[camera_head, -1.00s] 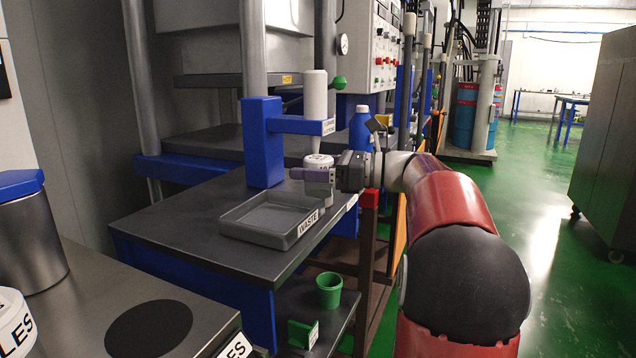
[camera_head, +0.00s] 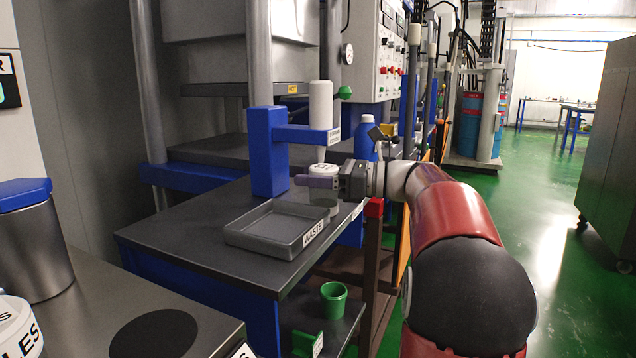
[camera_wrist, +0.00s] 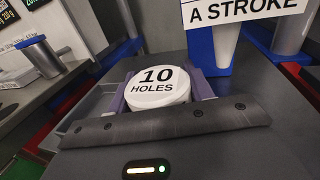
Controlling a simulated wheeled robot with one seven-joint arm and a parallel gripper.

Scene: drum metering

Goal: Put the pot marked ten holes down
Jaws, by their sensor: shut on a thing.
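The white pot (camera_wrist: 158,88) reads "10 HOLES" on its lid in the wrist view. My gripper (camera_wrist: 160,97) is shut on it, a purple finger at each side. In the head view the pot (camera_head: 325,169) is upright above the dark bench (camera_head: 195,232), just behind the grey waste tray (camera_head: 245,240) and beside the blue dispenser stand (camera_head: 268,155). My gripper (camera_head: 318,182) hides part of its side there. I cannot tell whether its base touches anything. A black round mark (camera_head: 150,332) lies bare on the near counter.
Another white pot (camera_head: 15,328), its label ending in "LES", is cut off at the left edge beside a blue-lidded canister (camera_head: 35,250). A white cylinder (camera_head: 320,108) stands above the dispenser arm. A green cup (camera_head: 333,299) sits on a lower shelf.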

